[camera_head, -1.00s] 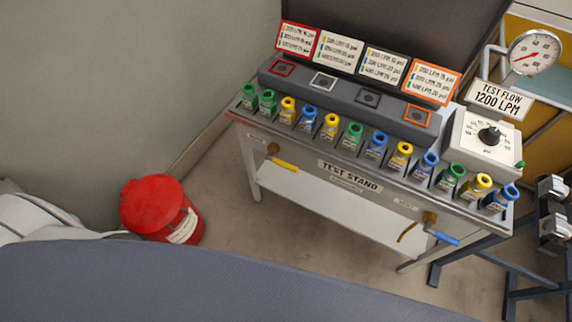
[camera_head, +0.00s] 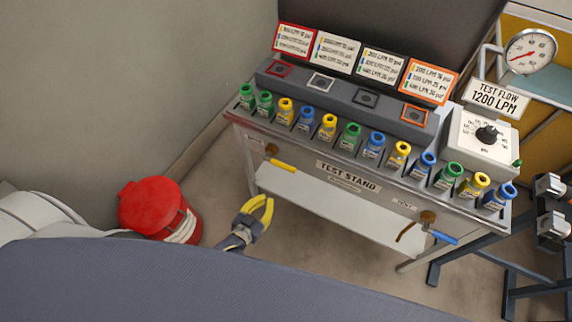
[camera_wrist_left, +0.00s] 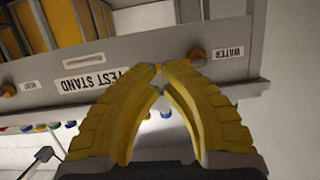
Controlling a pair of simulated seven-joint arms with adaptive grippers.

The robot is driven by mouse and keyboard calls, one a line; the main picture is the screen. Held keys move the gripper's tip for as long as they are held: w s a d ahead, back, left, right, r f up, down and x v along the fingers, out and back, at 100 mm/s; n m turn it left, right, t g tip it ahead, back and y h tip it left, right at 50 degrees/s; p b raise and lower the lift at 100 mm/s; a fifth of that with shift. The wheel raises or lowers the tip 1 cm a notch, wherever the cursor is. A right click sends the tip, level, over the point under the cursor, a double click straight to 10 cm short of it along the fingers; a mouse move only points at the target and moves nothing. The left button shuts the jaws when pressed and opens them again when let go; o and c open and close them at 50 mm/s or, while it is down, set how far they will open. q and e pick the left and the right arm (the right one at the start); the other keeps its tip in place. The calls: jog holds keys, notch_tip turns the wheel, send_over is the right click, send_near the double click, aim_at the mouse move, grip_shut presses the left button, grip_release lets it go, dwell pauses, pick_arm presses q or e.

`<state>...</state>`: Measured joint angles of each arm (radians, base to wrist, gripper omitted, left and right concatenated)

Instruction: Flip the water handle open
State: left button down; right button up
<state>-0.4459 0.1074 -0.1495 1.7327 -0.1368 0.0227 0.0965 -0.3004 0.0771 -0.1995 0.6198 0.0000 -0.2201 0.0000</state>
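The water handle (camera_head: 283,166) is a yellow lever on a brass valve at the left of the test stand's front panel. My left gripper (camera_head: 268,198) is below and in front of it in the head view, apart from it. Its yellow curved fingers meet at the tips, with nothing seen between them. My right gripper is not in view.
A second valve with a blue handle (camera_head: 443,237) is on the panel's right. Several coloured fittings line the top edge of the test stand (camera_head: 345,181). A red bin (camera_head: 152,203) stands left. Bare floor lies between bin and stand.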

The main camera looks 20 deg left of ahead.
pick_arm(q)
notch_tip(320, 180, up, 10)
jog(key=w+t, duration=0.2)
jog(key=shift+w+d+n+h, duration=0.2)
jog(key=shift+d+n+h, duration=0.1)
jog(key=shift+d+h, duration=0.15)
jog(key=shift+r, duration=0.1)
send_over(285, 165)
jog(key=v, duration=0.2)
notch_tip(285, 165, down, 2)
jog(key=shift+d+f, duration=0.25)
jog(key=shift+f, duration=0.4)
jog(key=shift+d+f, duration=0.2)
jog(key=shift+f, duration=0.5)
